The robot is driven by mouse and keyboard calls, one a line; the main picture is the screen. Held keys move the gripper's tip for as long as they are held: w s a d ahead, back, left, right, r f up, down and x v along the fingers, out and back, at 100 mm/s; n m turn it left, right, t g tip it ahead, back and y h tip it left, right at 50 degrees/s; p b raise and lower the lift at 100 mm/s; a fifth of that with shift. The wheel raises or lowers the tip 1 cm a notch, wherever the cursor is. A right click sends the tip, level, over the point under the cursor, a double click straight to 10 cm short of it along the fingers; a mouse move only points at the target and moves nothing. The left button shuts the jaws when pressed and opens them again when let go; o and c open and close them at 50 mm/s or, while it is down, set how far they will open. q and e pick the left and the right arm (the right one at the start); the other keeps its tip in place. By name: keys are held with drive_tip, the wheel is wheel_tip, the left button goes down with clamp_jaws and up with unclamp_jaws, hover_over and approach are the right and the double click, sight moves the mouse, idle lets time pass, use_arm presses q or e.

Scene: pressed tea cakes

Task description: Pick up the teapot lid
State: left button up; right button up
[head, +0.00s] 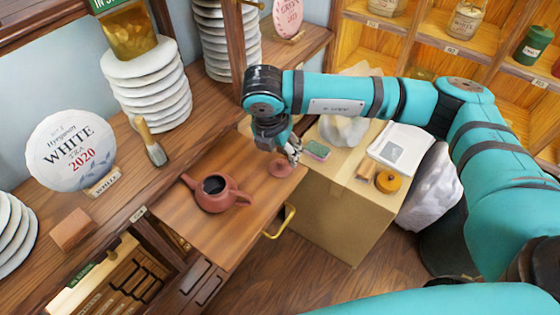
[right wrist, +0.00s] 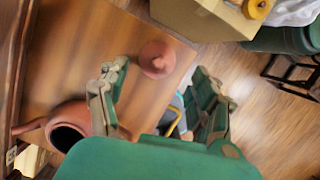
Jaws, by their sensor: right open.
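The reddish-brown clay teapot (head: 215,193) stands without its lid on the pull-out wooden board (head: 235,235), its dark opening facing up. It also shows at the lower left of the right wrist view (right wrist: 68,128). The teapot lid (head: 280,168) lies apart from the pot on the same board, near its right edge; in the right wrist view the lid (right wrist: 157,59) is knob up, beyond the fingertips. My right gripper (head: 291,150) is just above and beside the lid, open, with nothing between its fingers (right wrist: 157,85). My left gripper is not in view.
A yellow handle (head: 281,222) juts from the board's front. Stacked white tea cakes (head: 150,85) line the shelf behind.

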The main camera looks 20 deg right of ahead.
sight(281, 163)
drive_tip(key=shift+d+f, duration=0.1)
drive_tip(key=shift+f, duration=0.45)
drive_tip(key=shift+w+f+p, duration=0.1)
drive_tip(key=shift+f+p, duration=0.15)
drive_tip(key=shift+p, duration=0.2)
drive_tip(key=p+x, duration=0.2)
drive_tip(key=x, duration=0.1)
drive_tip(key=shift+w+f, duration=0.15)
drive_tip(key=shift+f, duration=0.2)
drive_tip(key=shift+d+f, duration=0.1)
drive_tip(key=shift+f, duration=0.45)
drive_tip(key=c, duration=0.8)
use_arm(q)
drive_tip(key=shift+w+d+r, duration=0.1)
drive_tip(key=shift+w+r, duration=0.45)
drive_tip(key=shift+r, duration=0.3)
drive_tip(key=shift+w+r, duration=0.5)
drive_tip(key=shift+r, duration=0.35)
use_arm(e)
drive_tip(key=c, duration=0.4)
drive_tip(key=shift+c, duration=0.2)
